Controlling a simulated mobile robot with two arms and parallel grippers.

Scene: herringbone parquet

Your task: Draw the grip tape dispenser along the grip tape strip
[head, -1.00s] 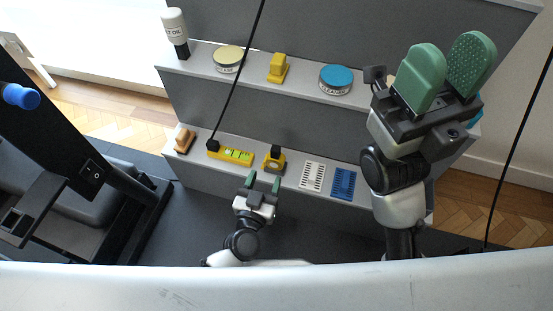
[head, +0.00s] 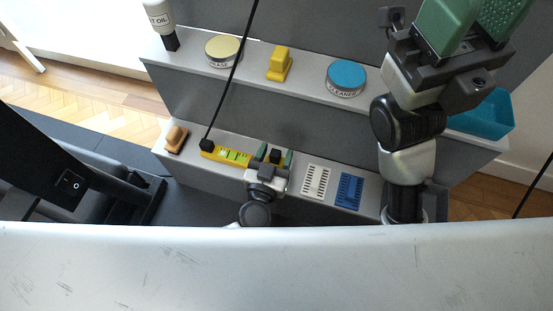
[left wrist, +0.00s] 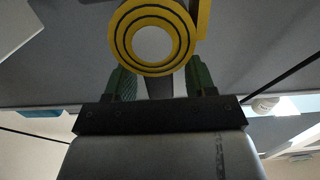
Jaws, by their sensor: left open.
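The grip tape dispenser (head: 276,155), small and yellow with a black top, stands on the lower grey shelf. Its round yellow and dark ringed side (left wrist: 126,38) fills the top middle of the left wrist view. My left gripper (head: 275,156) is open, with one green finger on each side of the dispenser. In the left wrist view its fingers (left wrist: 160,78) are apart, below and beside the round part; contact cannot be told. My right gripper (head: 470,20) is raised at the upper right, fingers apart, tips cut off. I cannot make out a grip tape strip for certain.
A yellow bar with green windows (head: 234,155) lies left of the dispenser, a wooden-coloured block (head: 176,139) farther left. White (head: 316,181) and blue (head: 349,190) slotted plates lie right. Tins (head: 346,76), a yellow block (head: 279,63) and an oil bottle (head: 159,18) stand on the upper shelf.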

